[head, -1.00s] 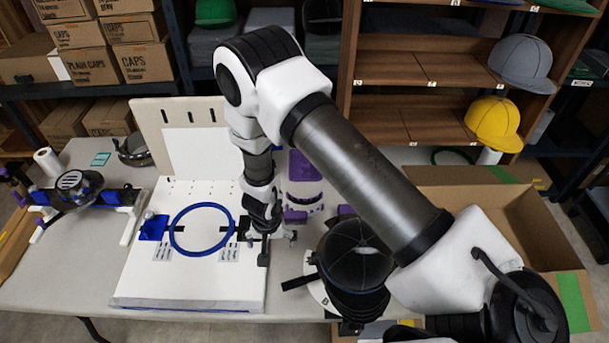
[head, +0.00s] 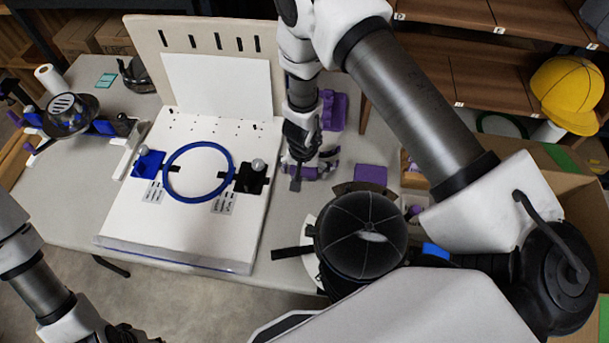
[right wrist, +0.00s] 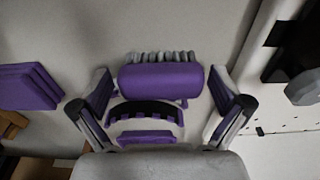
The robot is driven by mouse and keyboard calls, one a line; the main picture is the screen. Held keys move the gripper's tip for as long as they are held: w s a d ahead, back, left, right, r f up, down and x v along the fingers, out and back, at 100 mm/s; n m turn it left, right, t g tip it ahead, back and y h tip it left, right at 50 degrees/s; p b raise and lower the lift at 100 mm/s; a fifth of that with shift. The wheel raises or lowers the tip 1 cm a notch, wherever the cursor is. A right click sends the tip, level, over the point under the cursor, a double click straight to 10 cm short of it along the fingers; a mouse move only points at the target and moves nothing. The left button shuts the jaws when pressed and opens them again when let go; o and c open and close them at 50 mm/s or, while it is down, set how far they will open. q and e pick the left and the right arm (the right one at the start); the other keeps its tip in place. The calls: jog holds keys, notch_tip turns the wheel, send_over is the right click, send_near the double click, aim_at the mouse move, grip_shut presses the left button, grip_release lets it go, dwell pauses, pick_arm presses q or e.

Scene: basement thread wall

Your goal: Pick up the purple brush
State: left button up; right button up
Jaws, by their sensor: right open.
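The purple brush (right wrist: 160,77) lies on the table in the right wrist view, its grey bristles along the far side. My right gripper (right wrist: 158,92) is open, with one finger to the left of the brush and one to the right; no grip on it shows. In the head view my right gripper (head: 300,178) points down at the table just right of the white board, and hides much of the purple pieces there. My left gripper (head: 135,334) is dark and cut by the bottom edge; its jaws cannot be made out.
A black comb-like piece (right wrist: 145,110) and a purple bar lie nearer the wrist than the brush. A stack of purple pads (right wrist: 28,88) lies left. In the head view, the white board (head: 125,225) carries a blue hoop (head: 168,184), and a black cap (head: 360,235) stands right.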

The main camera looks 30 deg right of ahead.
jog(key=shift+a+r, duration=0.15)
jog(key=shift+s, duration=0.15)
jog(key=c, duration=1.1)
